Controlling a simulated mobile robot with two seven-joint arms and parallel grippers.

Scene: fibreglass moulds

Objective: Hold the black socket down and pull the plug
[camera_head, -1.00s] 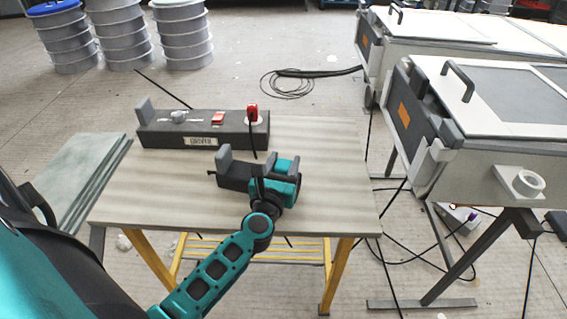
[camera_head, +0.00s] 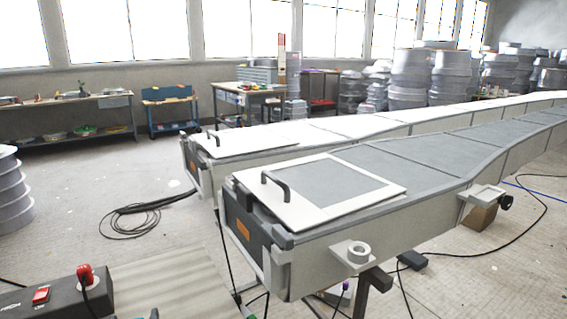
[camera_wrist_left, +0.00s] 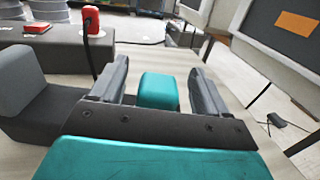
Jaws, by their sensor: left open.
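A dark control box (camera_head: 48,303) with a red switch sits at the lower left of the head view, partly cut off. A red plug (camera_head: 85,273) stands upright on its right end; its black lead hangs down the front. In the left wrist view the plug (camera_wrist_left: 91,22) shows upper left, on the box (camera_wrist_left: 65,55). My left gripper (camera_wrist_left: 157,72) is open, short of the box and apart from the plug. A teal block (camera_wrist_left: 158,92) shows between its fingers; I cannot tell what it belongs to. A dark grey L-shaped piece (camera_wrist_left: 42,105) is left of the gripper. My right gripper is out of view.
The tabletop (camera_head: 170,285) is bare right of the box. A long pale mould (camera_head: 340,215) with a handle (camera_head: 275,185) stands to the right. A coil of black cable (camera_head: 135,218) lies on the floor behind the table. Other cables cross the floor.

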